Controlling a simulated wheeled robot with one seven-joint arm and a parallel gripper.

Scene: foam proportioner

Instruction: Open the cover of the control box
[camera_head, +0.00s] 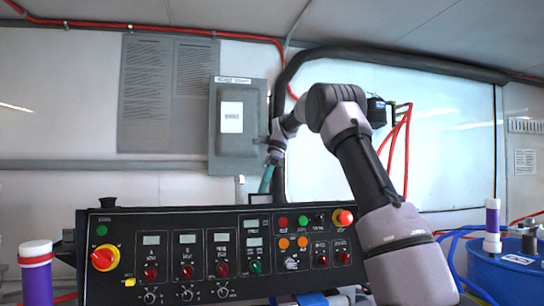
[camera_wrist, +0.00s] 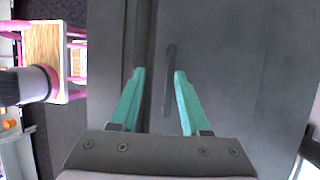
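The control box (camera_head: 238,125) is a grey box on the back wall with a white label on its front cover (camera_head: 232,148). The cover looks shut. My gripper (camera_head: 266,180) is at the box's lower right edge, its teal fingers partly hidden by my wrist. In the wrist view, a grey box surface (camera_wrist: 235,60) fills most of the picture, with a thin dark upright bar (camera_wrist: 169,85), like a handle, on it. My gripper (camera_wrist: 160,76) is open there, with one finger on either side of the bar's lower part. I see no contact with the bar.
A black control panel (camera_head: 215,255) with knobs, lights and displays stands below. A thick black pipe (camera_head: 400,62) arches beside the box, behind my arm. Red cables (camera_head: 405,150) hang to the right. A blue drum (camera_head: 500,275) is at the lower right.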

